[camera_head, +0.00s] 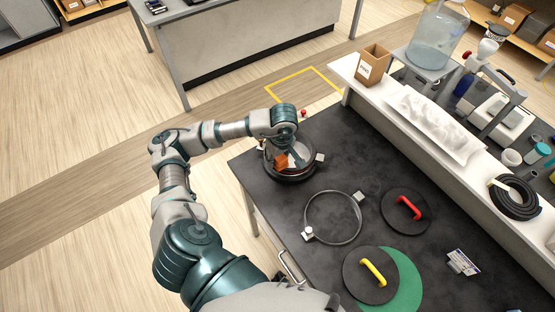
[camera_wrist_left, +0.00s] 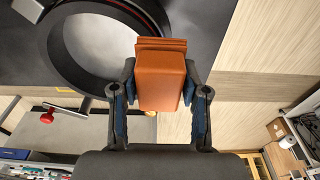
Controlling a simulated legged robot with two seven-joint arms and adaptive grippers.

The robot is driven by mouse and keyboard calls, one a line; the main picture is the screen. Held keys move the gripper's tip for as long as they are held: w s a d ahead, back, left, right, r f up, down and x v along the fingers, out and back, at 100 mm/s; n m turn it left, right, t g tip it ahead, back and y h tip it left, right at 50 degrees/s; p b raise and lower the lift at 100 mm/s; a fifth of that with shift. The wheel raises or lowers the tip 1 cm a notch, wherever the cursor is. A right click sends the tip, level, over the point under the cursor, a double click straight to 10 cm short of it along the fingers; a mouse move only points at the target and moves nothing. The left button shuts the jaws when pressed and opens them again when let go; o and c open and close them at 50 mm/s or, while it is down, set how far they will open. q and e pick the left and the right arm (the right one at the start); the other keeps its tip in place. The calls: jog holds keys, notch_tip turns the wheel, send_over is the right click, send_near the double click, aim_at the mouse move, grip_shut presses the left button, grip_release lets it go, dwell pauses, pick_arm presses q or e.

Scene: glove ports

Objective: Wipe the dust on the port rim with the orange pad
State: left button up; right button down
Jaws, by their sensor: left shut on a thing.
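The orange pad (camera_wrist_left: 162,80) is a block held between the fingers of my left gripper (camera_wrist_left: 160,105), which is shut on it. In the head view the orange pad (camera_head: 281,161) shows over the round dark port rim (camera_head: 290,178) at the bench's far left corner, with my left gripper (camera_head: 288,152) just above it. In the left wrist view the port rim (camera_wrist_left: 62,60) is a thick black ring beside the pad. I cannot tell whether pad and rim touch. Dust cannot be made out. My right gripper is not in view.
On the dark bench (camera_head: 330,150) lie a metal clamp ring (camera_head: 333,243), a black lid with a red handle (camera_head: 406,211) and one with a yellow handle (camera_head: 371,276) over a green disc (camera_head: 408,283). A white shelf (camera_head: 400,120) with a cardboard box (camera_head: 373,64) runs along the back.

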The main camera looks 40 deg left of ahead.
pick_arm(q)
jog(key=shift+r+p, duration=0.4)
jog(key=shift+r, duration=0.7)
jog(key=shift+r+p, duration=0.7)
jog(key=shift+r, duration=0.85)
